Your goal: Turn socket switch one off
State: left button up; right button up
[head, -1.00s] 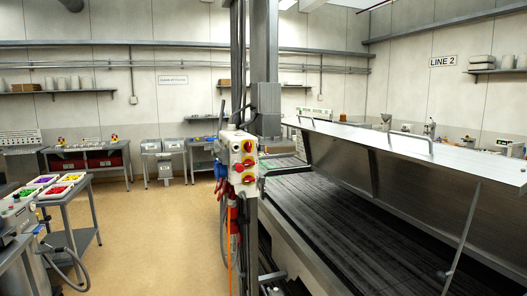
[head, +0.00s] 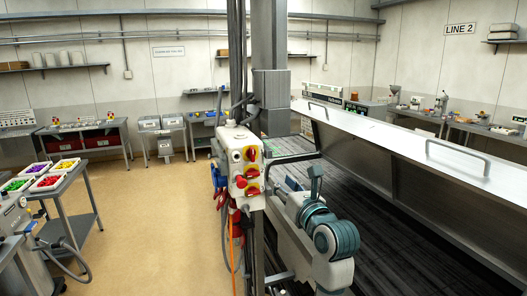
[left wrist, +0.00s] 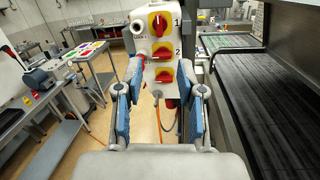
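The grey-white socket box (head: 229,147) hangs on the post in the head view. Switch one (left wrist: 160,22) is the top red knob on yellow in the left wrist view, marked 1, its handle roughly upright; it also shows in the head view (head: 250,154). Switch two (left wrist: 162,52) is below it, its handle closer to level. A third similar switch (left wrist: 163,77) is lowest. My left gripper (left wrist: 160,68) is open and empty, its blue-padded fingers spread below switch one, apparently short of the box. In the head view, my left gripper (head: 305,190) is right of the box. My right gripper is not visible.
A dark conveyor with a raised metal hood (head: 400,155) lies to the right. The post (head: 270,90) and cables are close behind the box. Red and blue plugs and an orange cable hang below it. A table with colourful bins (head: 62,185) stands left; floor between is clear.

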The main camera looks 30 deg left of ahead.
pick_arm(q)
notch_tip(320, 180, up, 2)
jog(key=s+a+h, duration=0.1)
jog(key=a+h, duration=0.1)
jog(key=p, duration=0.2)
send_near(253, 153)
jog(key=a, duration=0.2)
jog(key=shift+n+t, duration=0.3)
jog(key=p+x, duration=0.1)
jog(key=x, duration=0.2)
jog(key=p+x, duration=0.1)
jog(key=x, duration=0.2)
jog(key=p+x, duration=0.1)
jog(key=x, duration=0.2)
jog(key=shift+w+f+p, duration=0.15)
jog(key=shift+f+p, duration=0.2)
jog(key=shift+p, duration=0.05)
jog(key=shift+d, duration=0.15)
jog(key=shift+w+d+r, duration=0.1)
jog(key=shift+d, duration=0.45)
grip_shut()
jog(key=shift+a, duration=0.1)
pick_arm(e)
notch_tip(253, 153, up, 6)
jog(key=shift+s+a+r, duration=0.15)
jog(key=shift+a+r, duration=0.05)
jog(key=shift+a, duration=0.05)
